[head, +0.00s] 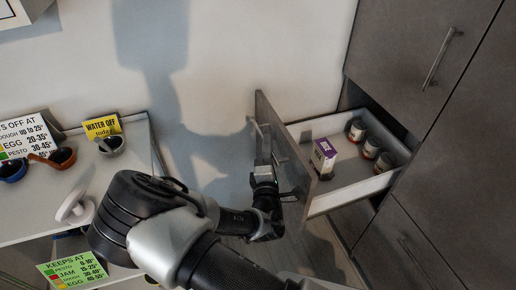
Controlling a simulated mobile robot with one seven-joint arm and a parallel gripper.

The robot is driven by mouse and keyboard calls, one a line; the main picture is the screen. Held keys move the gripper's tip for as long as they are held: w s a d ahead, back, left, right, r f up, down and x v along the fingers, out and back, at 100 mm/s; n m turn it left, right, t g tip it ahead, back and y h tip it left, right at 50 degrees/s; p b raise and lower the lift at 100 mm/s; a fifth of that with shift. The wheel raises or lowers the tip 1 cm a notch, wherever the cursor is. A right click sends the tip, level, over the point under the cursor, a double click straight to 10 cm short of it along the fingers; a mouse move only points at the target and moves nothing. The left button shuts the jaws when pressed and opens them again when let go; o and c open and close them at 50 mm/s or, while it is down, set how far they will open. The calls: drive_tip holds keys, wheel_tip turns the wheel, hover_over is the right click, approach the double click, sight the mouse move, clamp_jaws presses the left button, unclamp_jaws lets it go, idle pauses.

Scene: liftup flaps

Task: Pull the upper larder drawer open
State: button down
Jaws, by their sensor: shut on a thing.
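The upper larder drawer (350,177) stands pulled out from the grey cabinet at the right. Its grey front panel (283,150) faces left, and its white inside shows. A purple and white box (323,155) and several jars (371,148) with dark lids are in it. My gripper (264,158) is at the outer side of the drawer front, shut on the drawer's handle (256,127). The fingertips and their contact with the handle are small and partly hidden.
A closed upper cabinet door with a bar handle (440,58) is above the drawer. A closed lower drawer (405,245) is below. At the left, a white counter (125,150) holds bowls, a yellow sign (102,127) and other signs. Floor is free below the open drawer.

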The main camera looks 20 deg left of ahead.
drive_tip(key=shift+w+d, duration=0.15)
drive_tip(key=shift+d, duration=0.1)
drive_tip(key=c, duration=1.8)
unclamp_jaws()
drive_tip(key=shift+c, duration=0.2)
